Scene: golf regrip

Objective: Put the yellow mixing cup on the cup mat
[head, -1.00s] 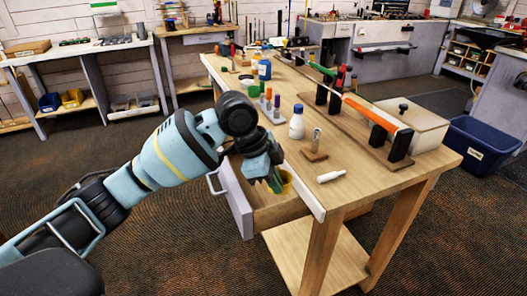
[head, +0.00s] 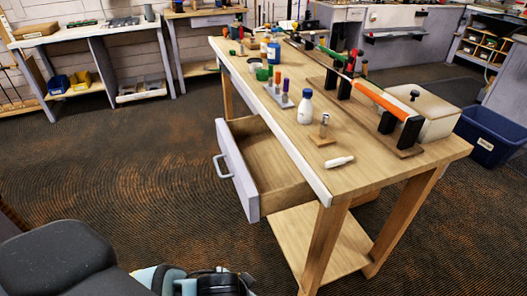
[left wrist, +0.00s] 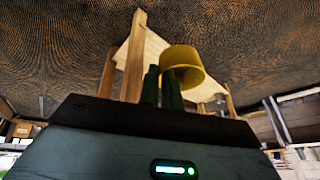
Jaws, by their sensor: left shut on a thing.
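The yellow mixing cup (left wrist: 188,62) shows in the left wrist view at the fingertips of my left gripper (left wrist: 162,85). The green fingers are shut on its wall, and the cup is clear of the bench. In the head view the cup and the left gripper's fingers are out of sight; only part of my arm shows at the bottom. I cannot make out the cup mat with certainty. My right gripper is in neither view.
The wooden bench (head: 295,165) has an open, empty drawer (head: 262,165) sticking out left. On top are a white bottle (head: 305,108), a small stand (head: 322,135), a white tube (head: 340,162) and a club with an orange grip (head: 382,101). The floor left of the bench is free.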

